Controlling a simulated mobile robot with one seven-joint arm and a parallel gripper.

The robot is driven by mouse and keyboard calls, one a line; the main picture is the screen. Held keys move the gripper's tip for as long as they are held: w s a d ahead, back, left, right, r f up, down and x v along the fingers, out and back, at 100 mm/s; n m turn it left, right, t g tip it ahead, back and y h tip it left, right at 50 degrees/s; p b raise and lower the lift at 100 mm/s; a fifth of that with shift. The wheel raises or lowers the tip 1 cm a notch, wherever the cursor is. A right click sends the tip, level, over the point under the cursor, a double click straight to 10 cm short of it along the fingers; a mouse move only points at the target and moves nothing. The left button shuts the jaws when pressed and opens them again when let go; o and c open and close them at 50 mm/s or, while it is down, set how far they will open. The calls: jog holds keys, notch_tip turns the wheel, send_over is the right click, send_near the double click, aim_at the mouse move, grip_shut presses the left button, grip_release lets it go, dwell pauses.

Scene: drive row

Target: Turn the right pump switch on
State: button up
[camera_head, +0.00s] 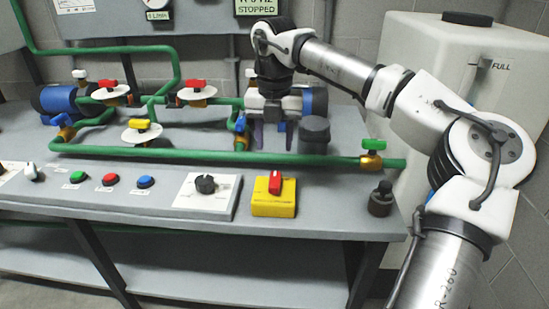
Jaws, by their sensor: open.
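A yellow switch box (273,207) with an upright red handle (275,183) sits at the right end of the sloped front panel. A black rotary knob (205,184) on a white plate is just left of it. No label naming the right pump switch is readable here. My gripper (273,133) points down above the bench, over the right end of the pipework, behind and above the yellow box. Its dark fingers are apart and appear empty. It partly hides the right pump (318,101). A blue left pump (60,99) stands at the far left of the pipes.
Green pipes with red-handled valves (196,89), a yellow-handled valve (139,124) and a green-handled valve (373,146) cross the bench. Dark cylinders (314,134) (381,198) stand at right. Green, red and blue buttons (146,182) line the panel. A display (256,8) reads STOPPED. A white tank (420,45) stands behind.

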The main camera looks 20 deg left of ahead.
notch_tip(320, 180, up, 4)
jog(key=shift+f, duration=0.1)
dwell(0.4)
